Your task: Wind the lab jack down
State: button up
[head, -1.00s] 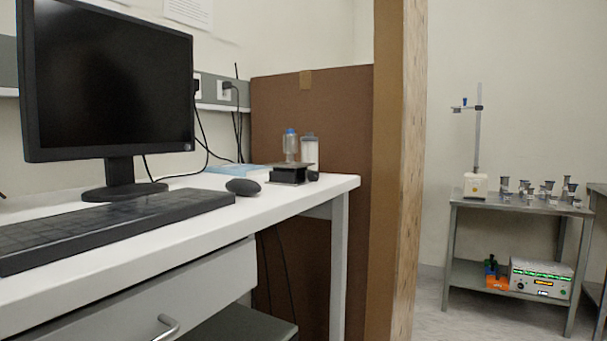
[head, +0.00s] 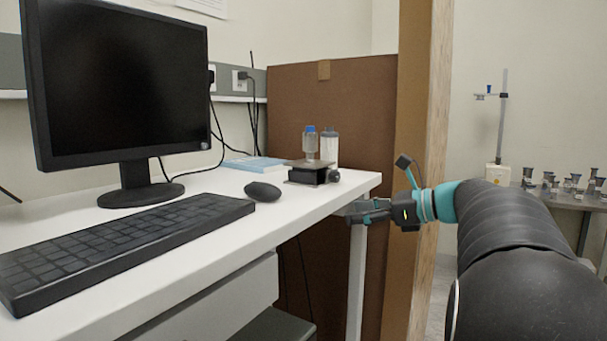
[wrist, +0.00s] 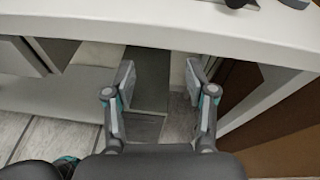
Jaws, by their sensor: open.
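The lab jack (head: 308,174) is a small black and grey platform at the far right corner of the white desk. It looks low, with a dark knob (head: 334,176) on its right side. A clear bottle with a blue cap (head: 310,143) shows at the jack; whether it stands on the jack or behind it I cannot tell. My gripper (head: 350,213) is in front of the desk's right end, below the jack and apart from it. In the wrist view my gripper (wrist: 158,88) is open and empty, facing the desk edge. Only the bottom of the jack (wrist: 240,3) shows there.
A mouse (head: 262,191), keyboard (head: 120,240) and monitor (head: 125,80) occupy the desk (head: 215,220).

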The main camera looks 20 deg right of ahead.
aim_at(338, 178)
jog(key=d+r+m+t, duration=0.3)
jog(key=d+r, duration=0.2)
jog(key=d, duration=0.4)
jog(key=shift+m+y, duration=0.3)
jog(key=shift+y, duration=0.1)
jog(key=x, duration=1.4)
jog(key=shift+w+d, duration=0.1)
jog(key=shift+d, duration=0.1)
grip_shut()
jog(key=shift+f, duration=0.1)
